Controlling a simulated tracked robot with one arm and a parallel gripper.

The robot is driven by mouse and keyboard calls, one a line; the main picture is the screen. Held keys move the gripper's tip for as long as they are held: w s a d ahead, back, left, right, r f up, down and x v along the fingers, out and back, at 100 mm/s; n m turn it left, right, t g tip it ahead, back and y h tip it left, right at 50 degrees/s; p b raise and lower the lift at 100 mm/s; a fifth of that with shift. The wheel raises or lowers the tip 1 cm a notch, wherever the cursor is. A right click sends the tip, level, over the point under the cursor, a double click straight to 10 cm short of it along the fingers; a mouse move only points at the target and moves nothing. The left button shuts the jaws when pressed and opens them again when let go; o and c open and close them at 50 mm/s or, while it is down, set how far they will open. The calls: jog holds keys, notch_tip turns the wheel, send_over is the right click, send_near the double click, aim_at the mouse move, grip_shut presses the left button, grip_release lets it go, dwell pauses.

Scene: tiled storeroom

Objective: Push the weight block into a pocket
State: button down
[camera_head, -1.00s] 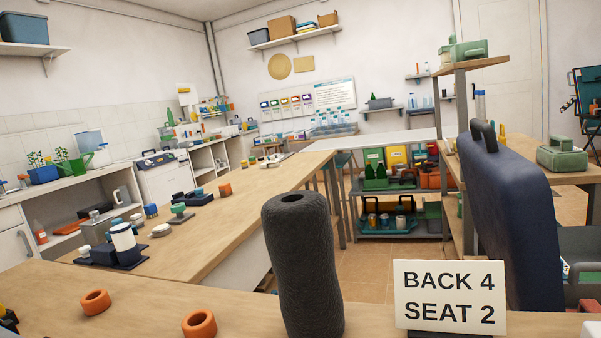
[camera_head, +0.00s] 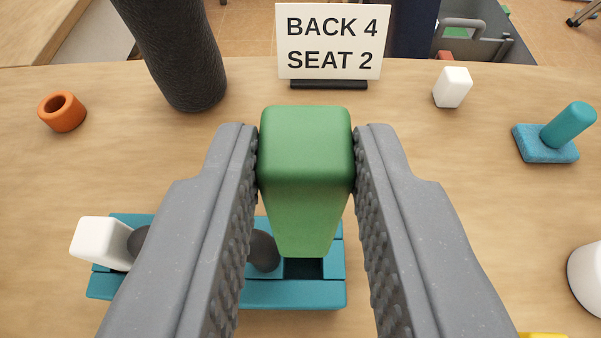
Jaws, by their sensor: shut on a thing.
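My gripper (camera_head: 305,140) is shut on a green tapered block (camera_head: 306,190), whose top stands between the two ribbed grey fingers. Its narrow lower end shows over a teal tray (camera_head: 295,294) below. A dark square pocket (camera_head: 303,269) shows in the tray just beneath that end; I cannot tell whether the block touches it. A white block (camera_head: 102,243) leans at the tray's left end. A dark rounded piece (camera_head: 263,250) lies in the tray left of the pocket. My left finger hides the tray's middle. No label tells which is the weight block.
A sign (camera_head: 329,40) reading "BACK 4 SEAT 2" stands behind. A tall black cylinder (camera_head: 178,50) is left of it. An orange ring (camera_head: 62,111), a small white block (camera_head: 453,87) and a teal handled pad (camera_head: 546,150) lie around. Wood right of my gripper is mostly bare.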

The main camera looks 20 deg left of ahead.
aim_at(303, 258)
jog(key=shift+f+b, duration=0.55)
jog(key=shift+f, duration=2)
jog(key=shift+f, duration=1.8)
dwell(0.4)
jog(key=c, duration=1.1)
grip_release()
jog(key=shift+f, duration=0.1)
jog(key=shift+s, duration=0.1)
jog(key=p+v, duration=0.1)
jog(key=v, duration=1.2)
jog(key=shift+s+d+p, duration=0.2)
jog(key=shift+s+p, duration=0.1)
jog(key=shift+p, duration=0.1)
